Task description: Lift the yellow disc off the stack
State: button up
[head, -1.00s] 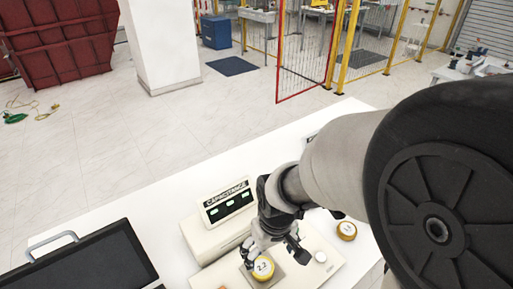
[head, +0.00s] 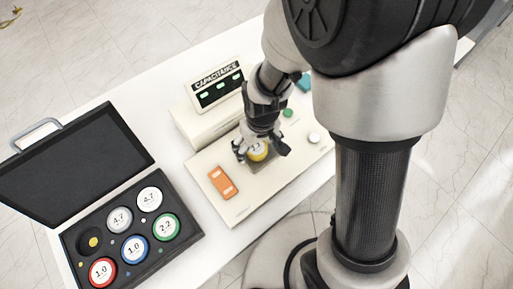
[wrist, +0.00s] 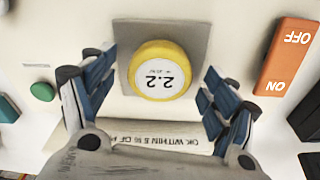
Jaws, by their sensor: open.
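The yellow disc (head: 258,152), with a white face marked 2.2, sits on the grey square plate (wrist: 124,84) of the capacitance meter. In the wrist view the yellow disc (wrist: 160,70) shows its face and side whole. I cannot tell whether another disc lies under it. My gripper (head: 262,150) points down over it. In the wrist view my gripper (wrist: 158,68) is open, with one finger on each side of the disc and a visible gap on both sides. In the head view the fingers hide part of the disc.
An orange ON/OFF switch (head: 223,182), a white knob (head: 314,137) and a green button (head: 288,112) are on the meter. Its display (head: 217,88) stands behind. An open black case (head: 190,230) at lower left holds several discs, with one empty yellow-centred slot (head: 93,241).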

jog(key=shift+c, duration=0.3)
jog(key=c, duration=1.3)
jog(key=shift+r, duration=0.1)
